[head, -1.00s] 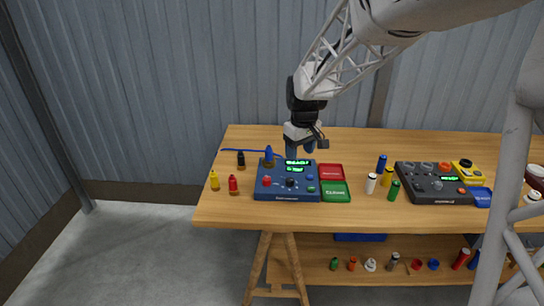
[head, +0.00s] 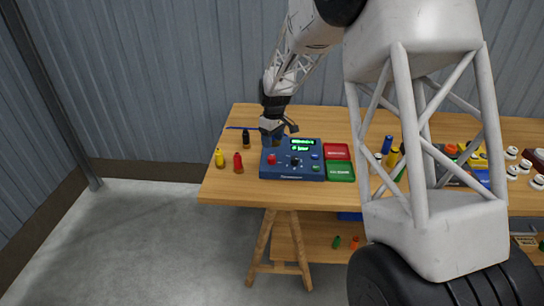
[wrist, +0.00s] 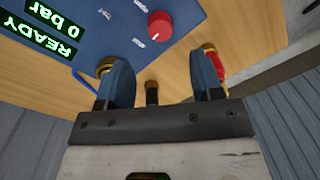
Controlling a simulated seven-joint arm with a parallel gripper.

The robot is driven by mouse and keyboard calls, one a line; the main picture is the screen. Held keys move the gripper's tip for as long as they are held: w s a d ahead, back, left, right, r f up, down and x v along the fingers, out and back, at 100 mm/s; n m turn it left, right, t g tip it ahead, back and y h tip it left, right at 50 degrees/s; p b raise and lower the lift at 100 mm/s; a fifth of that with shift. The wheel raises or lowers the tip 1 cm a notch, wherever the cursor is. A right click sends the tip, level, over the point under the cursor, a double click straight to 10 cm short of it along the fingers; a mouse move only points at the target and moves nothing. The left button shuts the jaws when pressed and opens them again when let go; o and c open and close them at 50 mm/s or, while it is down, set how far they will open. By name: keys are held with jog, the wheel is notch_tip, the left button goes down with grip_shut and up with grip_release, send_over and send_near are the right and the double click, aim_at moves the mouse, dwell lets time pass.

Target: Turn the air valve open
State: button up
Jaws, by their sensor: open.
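The blue control box (head: 292,174) stands at the table's left part; its green display (wrist: 45,38) reads READY and 0 bar in the wrist view. A red knob (head: 271,159) sits at its left front and also shows in the wrist view (wrist: 159,25). A dark knob (head: 295,161) is at its middle. I cannot tell which one is the air valve. My gripper (head: 272,138) is open at the box's back left corner. In the wrist view my gripper (wrist: 160,62) has parted fingers; a brass fitting (wrist: 106,65) is partly hidden by the left finger.
Black (head: 246,139), red (head: 238,163) and yellow (head: 219,158) cylinders stand left of the box. A red tray (head: 336,151) and a green tray (head: 341,172) adjoin its right side. A blue hose (head: 240,128) lies behind. My arm hides much of the table's right half.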

aim_at(272, 157)
jog(key=shift+f, duration=0.1)
dwell(0.3)
jog(key=shift+s+a+f, duration=0.1)
jog(key=shift+s+f, duration=0.05)
jog(key=shift+f, duration=3.65)
jog(key=c, duration=0.9)
